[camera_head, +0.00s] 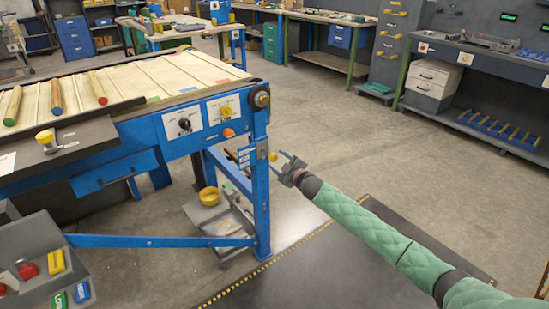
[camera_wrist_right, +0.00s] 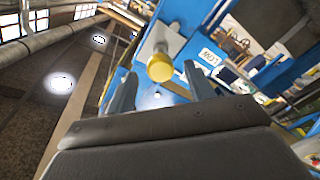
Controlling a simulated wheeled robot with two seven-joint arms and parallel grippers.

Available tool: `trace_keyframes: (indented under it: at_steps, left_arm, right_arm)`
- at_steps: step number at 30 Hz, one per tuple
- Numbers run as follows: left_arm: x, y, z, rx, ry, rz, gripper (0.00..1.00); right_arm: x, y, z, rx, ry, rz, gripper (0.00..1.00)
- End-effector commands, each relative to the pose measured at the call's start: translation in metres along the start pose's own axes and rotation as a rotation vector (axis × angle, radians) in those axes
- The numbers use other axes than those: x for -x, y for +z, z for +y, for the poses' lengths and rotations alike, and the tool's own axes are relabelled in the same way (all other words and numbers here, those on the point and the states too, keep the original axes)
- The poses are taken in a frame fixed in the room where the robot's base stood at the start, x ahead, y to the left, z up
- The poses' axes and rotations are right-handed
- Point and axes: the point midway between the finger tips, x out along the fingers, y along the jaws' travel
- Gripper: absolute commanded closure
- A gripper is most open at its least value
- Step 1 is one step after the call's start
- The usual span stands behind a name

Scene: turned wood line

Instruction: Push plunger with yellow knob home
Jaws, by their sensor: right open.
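The plunger's round yellow knob (camera_head: 273,157) sticks out from the right side of the blue machine frame (camera_head: 262,200), beside small white labels. It also shows in the wrist view as a yellow knob (camera_wrist_right: 160,68) on a stem coming from a pale plate. My right gripper (camera_head: 279,164) is just right of the knob and faces it. Its jaws are open and empty. In the wrist view the knob appears between the two blue fingertips (camera_wrist_right: 160,80); contact cannot be told. My left gripper is not in view.
Another yellow knob (camera_head: 44,136) stands on the grey ledge at the left. A panel with a black dial (camera_head: 184,124) and a yellow one (camera_head: 225,111) faces front. A yellow bowl (camera_head: 209,196) sits below.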

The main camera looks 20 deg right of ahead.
Motion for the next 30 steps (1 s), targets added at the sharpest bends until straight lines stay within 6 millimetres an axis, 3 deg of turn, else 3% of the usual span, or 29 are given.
trace_keyframes:
  at_steps: [9, 20, 28, 30]
  left_arm:
    - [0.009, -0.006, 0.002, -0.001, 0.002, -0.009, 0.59]
    - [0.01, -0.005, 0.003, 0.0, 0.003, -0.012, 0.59]
    - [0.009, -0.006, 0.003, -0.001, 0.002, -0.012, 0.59]
    - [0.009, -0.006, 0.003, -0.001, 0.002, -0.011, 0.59]
  right_arm:
    - [-0.031, -0.001, 0.001, 0.0, 0.001, 0.001, 0.47]
    - [-0.035, 0.0, 0.0, 0.0, 0.0, 0.0, 0.47]
    - [-0.035, 0.0, 0.0, 0.0, 0.0, 0.0, 0.98]
    - [-0.035, 0.0, 0.0, 0.0, 0.0, 0.0, 1.0]
